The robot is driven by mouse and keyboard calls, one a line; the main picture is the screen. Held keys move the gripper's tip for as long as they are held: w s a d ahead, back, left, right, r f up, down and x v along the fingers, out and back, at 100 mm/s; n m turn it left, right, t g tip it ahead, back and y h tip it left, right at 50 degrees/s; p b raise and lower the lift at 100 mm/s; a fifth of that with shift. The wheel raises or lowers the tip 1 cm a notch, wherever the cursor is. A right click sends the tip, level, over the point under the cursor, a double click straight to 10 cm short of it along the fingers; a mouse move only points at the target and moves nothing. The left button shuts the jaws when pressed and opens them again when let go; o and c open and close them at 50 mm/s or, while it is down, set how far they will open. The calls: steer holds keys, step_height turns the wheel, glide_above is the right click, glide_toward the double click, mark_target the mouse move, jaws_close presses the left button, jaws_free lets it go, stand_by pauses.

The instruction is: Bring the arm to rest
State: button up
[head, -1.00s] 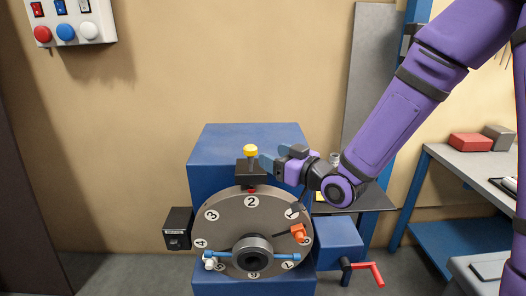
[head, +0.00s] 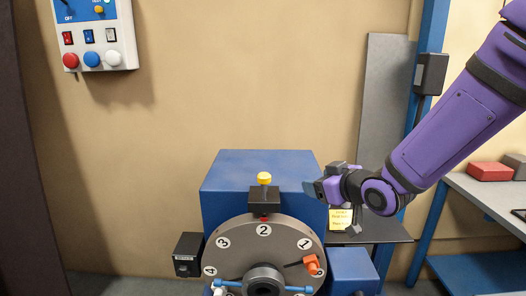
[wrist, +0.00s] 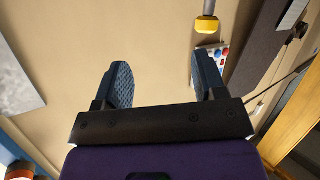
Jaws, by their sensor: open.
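My gripper (head: 312,187) is at the end of my purple arm, to the right of the yellow knob (head: 264,178) and apart from it in the head view. In the wrist view its two blue textured fingers (wrist: 158,84) stand wide apart with nothing between them. The yellow knob also shows at the top of the wrist view (wrist: 207,25), beyond the right finger. It sits on a black block above the grey numbered dial (head: 236,236) of a blue machine (head: 225,172).
A control box (head: 95,36) with coloured buttons hangs on the wall at upper left. A grey shelf with a yellow note (head: 341,219) is behind my gripper. A workbench (head: 475,205) with a red box (head: 490,172) stands at right. The wall above the machine is clear.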

steer(key=s+d+r+m+g+h, duration=0.35)
steer(key=s+d+r+h, duration=0.35)
steer(key=s+d, duration=0.35)
steer(key=s+d+r+m+g, duration=0.1)
steer(key=s+d+m, duration=0.1)
steer(key=s, duration=0.6)
steer(key=s+d+r+m+g, duration=0.2)
steer(key=s+d, duration=0.1)
steer(key=s, duration=0.4)
steer(key=shift+s+d, duration=0.2)
steer(key=shift+s, duration=0.15)
steer(key=shift+g, duration=0.25)
stand_by(1.3)
